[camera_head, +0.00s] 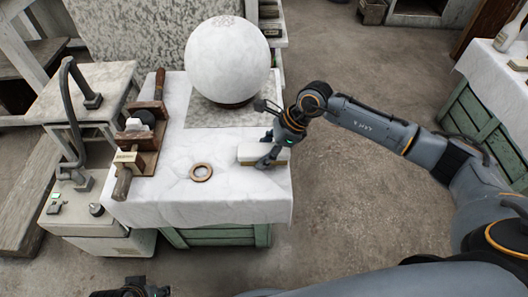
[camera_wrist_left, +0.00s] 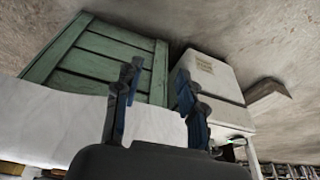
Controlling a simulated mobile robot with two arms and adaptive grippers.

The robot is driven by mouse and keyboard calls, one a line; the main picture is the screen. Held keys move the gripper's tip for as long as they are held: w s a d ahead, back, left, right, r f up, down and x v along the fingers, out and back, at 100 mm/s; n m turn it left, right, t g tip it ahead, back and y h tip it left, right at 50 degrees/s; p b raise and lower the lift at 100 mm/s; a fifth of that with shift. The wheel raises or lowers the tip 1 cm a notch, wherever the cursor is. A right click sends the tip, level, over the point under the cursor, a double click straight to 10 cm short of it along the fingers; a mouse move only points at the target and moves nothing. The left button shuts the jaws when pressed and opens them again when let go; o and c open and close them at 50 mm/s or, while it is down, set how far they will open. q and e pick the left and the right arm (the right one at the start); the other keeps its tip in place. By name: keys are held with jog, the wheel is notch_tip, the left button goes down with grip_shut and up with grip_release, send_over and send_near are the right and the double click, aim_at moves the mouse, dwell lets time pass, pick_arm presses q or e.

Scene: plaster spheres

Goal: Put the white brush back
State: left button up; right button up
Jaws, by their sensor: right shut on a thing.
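The white brush (camera_head: 250,154) is a pale block with a tan lower edge, at the right side of the white-draped table (camera_head: 235,199). My right gripper (camera_head: 267,150) reaches in from the right and is shut on the brush's right end, covering part of it. I cannot tell whether the brush touches the cloth. My left gripper shows only partly at the bottom edge of the head view. In the left wrist view my left gripper (camera_wrist_left: 156,80) has its fingers apart with nothing between them.
A large white plaster sphere (camera_head: 228,62) stands at the back of the table. A ring (camera_head: 201,172) lies near the middle front. A wooden rack (camera_head: 146,142) with tools stands at the left. Green crates are under the cloth (camera_wrist_left: 100,60). Cloth around the ring is clear.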

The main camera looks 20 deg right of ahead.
pick_arm(q)
jog(key=shift+r, duration=0.3)
pick_arm(e)
jog(key=o, duration=1.2)
pick_arm(q)
jog(key=shift+r, duration=0.15)
notch_tip(320, 180, down, 6)
jog(key=p, duration=0.1)
jog(key=shift+w, duration=0.2)
pick_arm(e)
jog(key=v, duration=1.2)
jog(key=shift+r, duration=0.1)
